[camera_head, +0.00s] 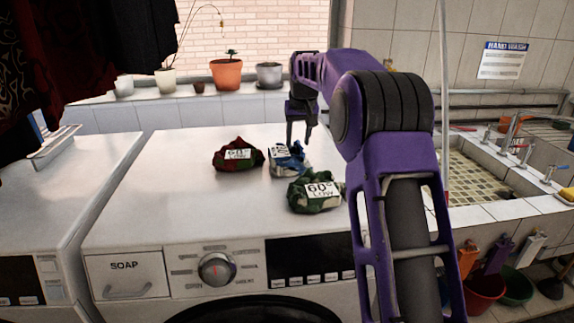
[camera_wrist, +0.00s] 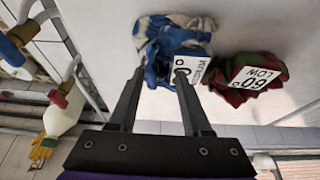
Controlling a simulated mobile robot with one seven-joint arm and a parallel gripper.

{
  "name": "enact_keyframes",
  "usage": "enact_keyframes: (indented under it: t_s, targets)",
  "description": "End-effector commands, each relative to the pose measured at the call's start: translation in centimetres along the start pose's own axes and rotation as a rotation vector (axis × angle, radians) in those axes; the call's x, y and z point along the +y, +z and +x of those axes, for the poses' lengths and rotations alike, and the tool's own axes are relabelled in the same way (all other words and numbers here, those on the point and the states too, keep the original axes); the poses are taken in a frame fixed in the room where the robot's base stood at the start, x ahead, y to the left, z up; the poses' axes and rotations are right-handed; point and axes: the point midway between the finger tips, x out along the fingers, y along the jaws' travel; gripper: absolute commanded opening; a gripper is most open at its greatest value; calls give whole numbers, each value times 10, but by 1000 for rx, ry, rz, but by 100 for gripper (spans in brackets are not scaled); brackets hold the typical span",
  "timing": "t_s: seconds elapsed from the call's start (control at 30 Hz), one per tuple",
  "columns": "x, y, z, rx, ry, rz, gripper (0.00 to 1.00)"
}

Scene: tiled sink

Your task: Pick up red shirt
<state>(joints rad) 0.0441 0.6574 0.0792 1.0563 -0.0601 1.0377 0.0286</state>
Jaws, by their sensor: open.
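The red shirt (camera_head: 228,160) is a crumpled dark red and green bundle with a white "60" label, lying on top of the front washing machine. It also shows in the wrist view (camera_wrist: 276,69), right of the fingers. My gripper (camera_head: 299,139) is open and empty, pointing down, to the right of the red shirt. In the wrist view my gripper (camera_wrist: 160,73) has its fingertips over the near edge of a blue and white bundle (camera_wrist: 154,66). The red shirt is outside the fingers.
The blue and white bundle (camera_head: 281,168) and a green bundle (camera_head: 306,204) lie right of the red shirt. Potted plants (camera_head: 227,75) stand on the ledge behind. A tiled sink (camera_head: 470,172) is at the right. The machine top (camera_head: 150,190) left of the shirt is clear.

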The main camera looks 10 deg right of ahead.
Motion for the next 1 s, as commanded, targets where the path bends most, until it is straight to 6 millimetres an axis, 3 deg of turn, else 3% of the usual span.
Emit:
enact_keyframes:
  t_s: [0.13,0.37,0.63,1.0]
  targets:
    - [0,0,20,-1,0,0,49]
    - [0,0,22,1,0,1,49]
    - [0,0,21,1,0,1,0]
    - [0,0,21,1,0,0,0]
